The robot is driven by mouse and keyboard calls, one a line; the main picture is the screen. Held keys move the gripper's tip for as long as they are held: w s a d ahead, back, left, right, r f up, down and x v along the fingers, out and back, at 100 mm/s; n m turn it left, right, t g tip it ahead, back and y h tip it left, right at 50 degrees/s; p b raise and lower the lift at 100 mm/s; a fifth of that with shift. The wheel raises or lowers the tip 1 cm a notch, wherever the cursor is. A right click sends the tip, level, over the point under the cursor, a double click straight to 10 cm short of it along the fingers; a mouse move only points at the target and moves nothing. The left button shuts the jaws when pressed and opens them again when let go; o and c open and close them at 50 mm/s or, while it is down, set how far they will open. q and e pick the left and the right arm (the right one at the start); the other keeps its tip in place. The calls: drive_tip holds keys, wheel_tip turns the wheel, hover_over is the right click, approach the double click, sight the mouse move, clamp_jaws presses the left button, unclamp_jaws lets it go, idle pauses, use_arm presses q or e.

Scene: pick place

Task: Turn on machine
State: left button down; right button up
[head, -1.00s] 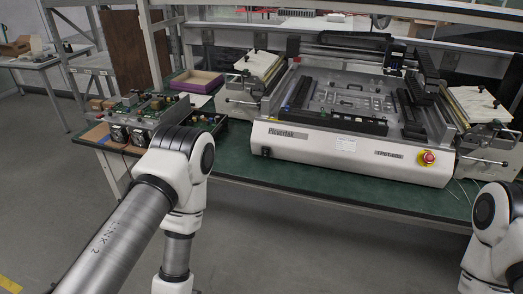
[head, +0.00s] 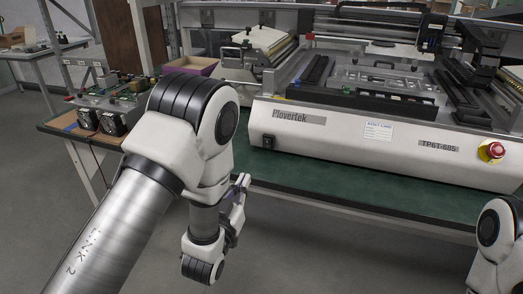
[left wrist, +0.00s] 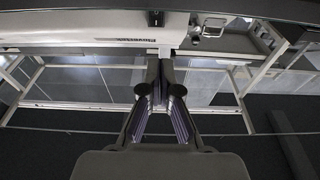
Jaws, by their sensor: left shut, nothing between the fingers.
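The machine (head: 345,150) is a wide white and grey unit on the green table, with a "Plovertek" label on its front. A small black rocker switch (head: 268,141) sits at the left end of the front panel. A red emergency-stop knob (head: 491,151) on a yellow base is at the right end. My left gripper (head: 240,192) is below and left of the switch, in front of the table edge, apart from the machine. In the left wrist view its fingers (left wrist: 160,88) are shut and empty before the machine front. My right gripper is out of view.
The green table edge (head: 330,195) runs below the machine. A circuit-board unit with fans (head: 105,108) stands on the table's left end, with a purple tray (head: 192,66) behind it. The floor in front is clear.

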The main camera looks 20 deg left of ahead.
sight(268, 143)
use_arm(q)
drive_tip(key=w, duration=0.4)
drive_tip(key=w+r, duration=0.1)
drive_tip(key=w, duration=0.4)
drive_tip(key=w+r, duration=0.1)
drive_tip(key=w, duration=0.3)
drive_tip(key=shift+w+d+r, duration=0.2)
drive_tip(key=shift+w+r, duration=0.05)
drive_tip(key=shift+w, duration=0.1)
